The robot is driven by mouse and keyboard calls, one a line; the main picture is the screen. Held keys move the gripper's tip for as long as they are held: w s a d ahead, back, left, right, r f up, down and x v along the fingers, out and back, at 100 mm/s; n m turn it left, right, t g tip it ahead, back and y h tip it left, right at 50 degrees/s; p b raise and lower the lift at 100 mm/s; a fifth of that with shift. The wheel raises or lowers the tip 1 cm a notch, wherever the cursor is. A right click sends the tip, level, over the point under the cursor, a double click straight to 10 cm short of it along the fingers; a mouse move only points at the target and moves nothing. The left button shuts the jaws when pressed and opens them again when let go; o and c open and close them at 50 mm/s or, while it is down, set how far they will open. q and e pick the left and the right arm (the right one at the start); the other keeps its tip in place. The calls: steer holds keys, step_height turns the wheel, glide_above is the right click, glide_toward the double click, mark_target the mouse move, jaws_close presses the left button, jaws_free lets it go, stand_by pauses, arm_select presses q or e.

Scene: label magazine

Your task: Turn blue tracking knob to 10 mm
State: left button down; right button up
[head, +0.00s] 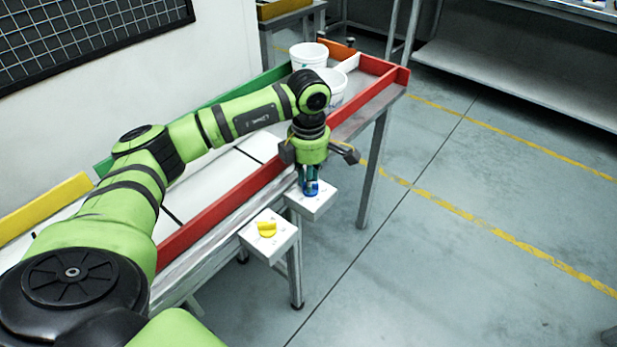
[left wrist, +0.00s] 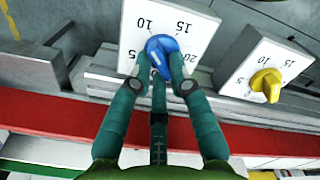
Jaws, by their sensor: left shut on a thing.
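The blue knob (head: 312,188) sits on a white dial plate (head: 322,206) at the table's front edge. In the left wrist view the blue knob (left wrist: 163,44) has a pale mark on its left part; exactly where it points is hard to tell. The dial plate (left wrist: 206,22) shows 5, 10, 15 and 20, with 10 just above and left of the knob. My left gripper (head: 309,181) comes down from above and is shut on the blue knob. In the left wrist view its fingers (left wrist: 160,70) are on either side of the knob and hide its lower edge. My right gripper is not in view.
A second white plate (head: 258,245) with a yellow knob (head: 266,229) is beside the blue one. A red rail (head: 215,214) runs along the table behind the plates. White buckets (head: 309,54) stand at the far end. The floor (head: 430,260) to the right is clear.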

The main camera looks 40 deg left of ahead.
arm_select(q)
steer(key=shift+r, duration=0.1)
steer(key=c, duration=1.1)
jaws_free()
steer(key=shift+c, duration=0.2)
step_height(320, 180, up, 12)
